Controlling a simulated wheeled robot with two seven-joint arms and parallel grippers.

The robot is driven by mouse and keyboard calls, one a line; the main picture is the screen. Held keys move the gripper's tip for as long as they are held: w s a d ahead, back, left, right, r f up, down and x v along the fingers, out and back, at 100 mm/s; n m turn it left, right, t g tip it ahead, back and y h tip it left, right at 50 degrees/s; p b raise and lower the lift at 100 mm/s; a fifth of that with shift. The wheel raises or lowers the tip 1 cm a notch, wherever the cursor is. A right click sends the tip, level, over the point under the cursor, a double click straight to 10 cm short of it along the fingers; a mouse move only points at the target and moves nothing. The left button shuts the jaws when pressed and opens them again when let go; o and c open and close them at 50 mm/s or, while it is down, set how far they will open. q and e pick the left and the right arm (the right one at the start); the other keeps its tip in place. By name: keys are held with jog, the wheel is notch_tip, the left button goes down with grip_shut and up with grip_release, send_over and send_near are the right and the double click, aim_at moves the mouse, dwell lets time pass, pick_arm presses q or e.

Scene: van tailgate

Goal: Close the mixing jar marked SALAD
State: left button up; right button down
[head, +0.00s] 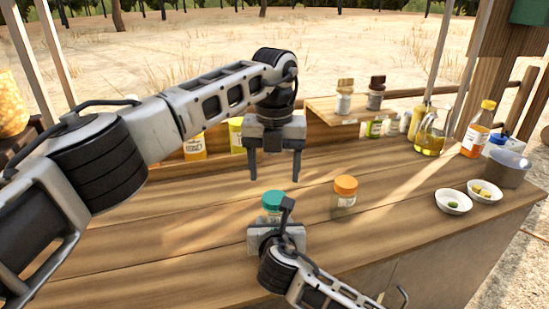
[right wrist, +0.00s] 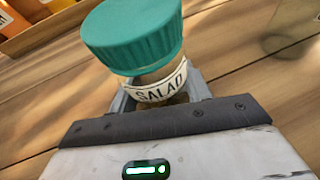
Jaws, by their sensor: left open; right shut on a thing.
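The mixing jar marked SALAD (right wrist: 160,90) stands on the wooden counter; its teal lid (right wrist: 132,38) sits on top of it in the right wrist view. How tightly the lid is seated I cannot tell. In the head view the jar's teal lid (head: 273,199) shows just beyond my right gripper (head: 277,223), which is shut around the jar's body and hides its lower part. My left gripper (head: 275,178) is open and empty, fingers pointing down, above and slightly behind the lid, apart from it.
A jar with an orange lid (head: 345,186) stands to the right. Two small bowls (head: 453,201), an oil jug (head: 431,135) and a bottle (head: 476,130) are farther right. A raised shelf (head: 330,112) with shakers and yellow containers lines the back. The counter's left front is clear.

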aim_at(274, 197)
pick_arm(q)
notch_tip(274, 197, down, 6)
jog(key=shift+r, duration=0.1)
dwell(0.4)
jog(key=c, duration=1)
jog(key=m, duration=0.8)
jog(key=o, duration=1.1)
jog(key=shift+r, duration=0.1)
